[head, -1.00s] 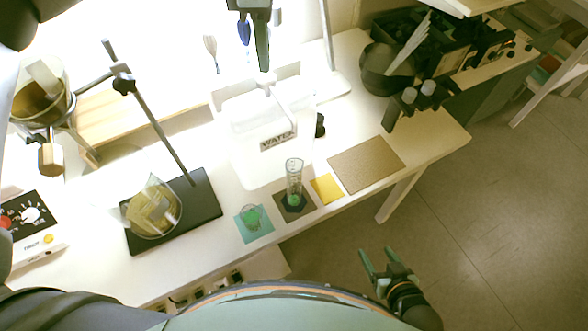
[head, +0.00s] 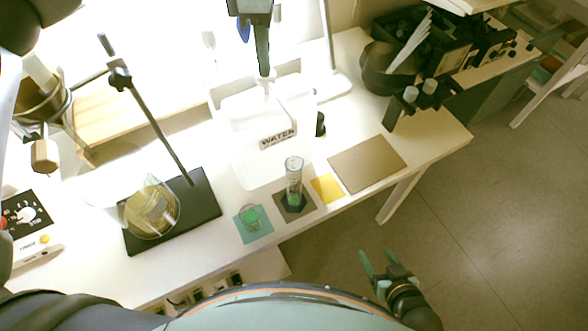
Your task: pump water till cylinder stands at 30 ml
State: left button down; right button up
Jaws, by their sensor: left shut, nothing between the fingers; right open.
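The white water container (head: 262,158), labelled WATER, stands on the table with its pump head (head: 265,88) on top. My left gripper (head: 264,72) is shut and empty, its tip right above or touching the pump head; I cannot tell which. The clear graduated cylinder (head: 294,172) stands upright in front of the container on a dark mat (head: 309,208), with green at its base. Its liquid level is too small to read. My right gripper (head: 382,266) is open and empty, off the table's front edge over the floor.
A small glass with green content (head: 251,217) stands on a teal mat (head: 264,236) left of the cylinder. A yellow mat (head: 327,188) and a brown board (head: 368,164) lie to its right. A beaker (head: 150,212) and black stand base (head: 205,203) are at left.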

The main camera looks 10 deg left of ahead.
pick_arm(q)
jog(key=shift+f+b, duration=0.55)
jog(key=shift+f, duration=0.35)
jog(key=shift+r, duration=0.15)
jog(key=shift+r+p, duration=1.1)
jog(key=shift+r, duration=0.35)
jog(key=shift+f+b, duration=0.95)
jog(key=shift+f, duration=0.45)
jog(key=shift+r+p, duration=0.95)
jog(key=shift+r, duration=0.5)
jog(key=shift+f+b, duration=0.85)
jog(key=shift+f, duration=0.35)
jog(key=shift+r+p, duration=0.85)
jog(key=shift+r, duration=0.35)
jog(key=shift+r+p, duration=2.2)
jog(key=shift+r, duration=0.8)
